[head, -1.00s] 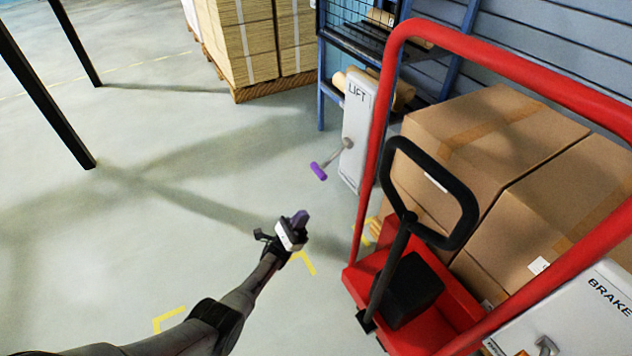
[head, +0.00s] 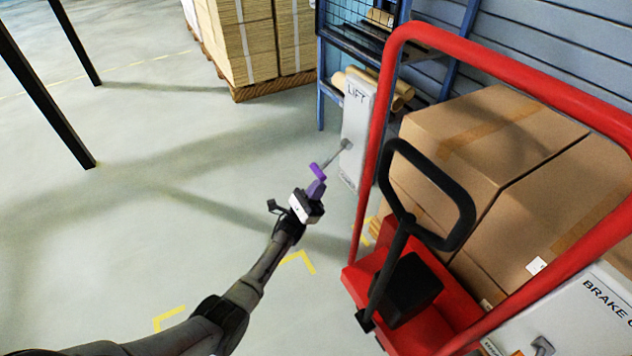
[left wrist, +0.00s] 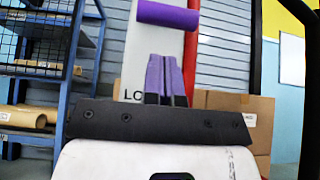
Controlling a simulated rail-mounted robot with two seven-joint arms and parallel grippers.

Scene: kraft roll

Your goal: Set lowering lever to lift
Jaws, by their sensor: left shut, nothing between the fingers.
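The lowering lever has a purple handle (head: 318,172) on a grey shaft (head: 335,155) that comes out of a white panel (head: 356,115) lettered LIFT, beside the red frame. In the left wrist view the purple handle (left wrist: 168,14) lies crosswise at the top, above my fingertips. My left gripper (head: 316,188) is shut and empty, its purple fingers just below the handle; whether they touch it I cannot tell. In the left wrist view the closed fingers (left wrist: 166,75) stand upright in front of the panel, with part of its lower lettering visible. My right gripper is not in view.
A red pallet truck (head: 420,310) with a black handle (head: 466,215) and the red frame (head: 500,65) stand at right, before large cardboard boxes (head: 490,140). A second panel marked BRAKE (head: 590,310) is at lower right. A blue shelf (head: 322,85) stands behind.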

